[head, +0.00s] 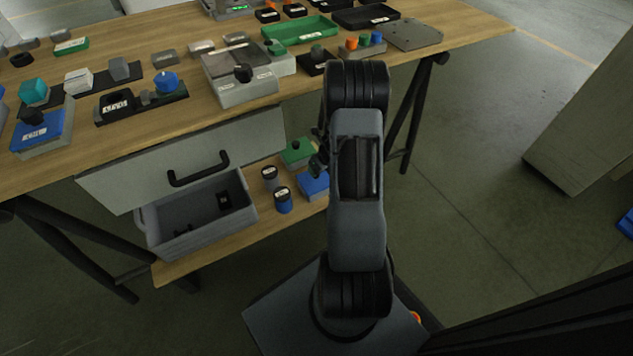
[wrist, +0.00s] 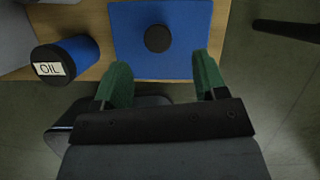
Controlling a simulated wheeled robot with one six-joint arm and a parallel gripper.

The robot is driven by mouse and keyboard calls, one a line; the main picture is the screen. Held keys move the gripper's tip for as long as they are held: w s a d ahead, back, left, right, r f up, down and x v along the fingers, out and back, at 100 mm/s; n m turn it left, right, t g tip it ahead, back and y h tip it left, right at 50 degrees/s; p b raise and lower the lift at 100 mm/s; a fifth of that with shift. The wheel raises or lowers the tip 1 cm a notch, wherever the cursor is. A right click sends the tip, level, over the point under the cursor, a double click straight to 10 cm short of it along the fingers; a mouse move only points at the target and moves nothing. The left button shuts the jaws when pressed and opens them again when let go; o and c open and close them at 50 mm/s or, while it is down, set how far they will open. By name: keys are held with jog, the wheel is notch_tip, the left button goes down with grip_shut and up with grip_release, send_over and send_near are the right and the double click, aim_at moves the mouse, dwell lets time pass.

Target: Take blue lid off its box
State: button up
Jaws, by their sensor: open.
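A flat blue lid (wrist: 182,28) with a round black knob (wrist: 158,38) lies beyond my fingertips in the wrist view. In the head view this blue lid (head: 314,187) is on the low shelf, partly hidden by my arm. The box under it barely shows. The knob lies ahead, between the lines of the fingers. Another blue lid (head: 54,131) with a black knob sits on a grey box at the table's left.
A blue can marked OIL (wrist: 72,58) stands left of the lid on the low shelf (head: 235,232). A green-lidded box (head: 297,153) stands behind. A grey bin (head: 152,228) is farther left. The table (head: 80,165) overhead holds many parts; its black leg (head: 424,110) is to the right.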

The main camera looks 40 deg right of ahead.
aim_at(317, 177)
jog(key=shift+b+x, duration=1.65)
jog(key=shift+x, duration=1.2)
jog(key=shift+w+a+r, duration=0.15)
jog(key=c, duration=1.1)
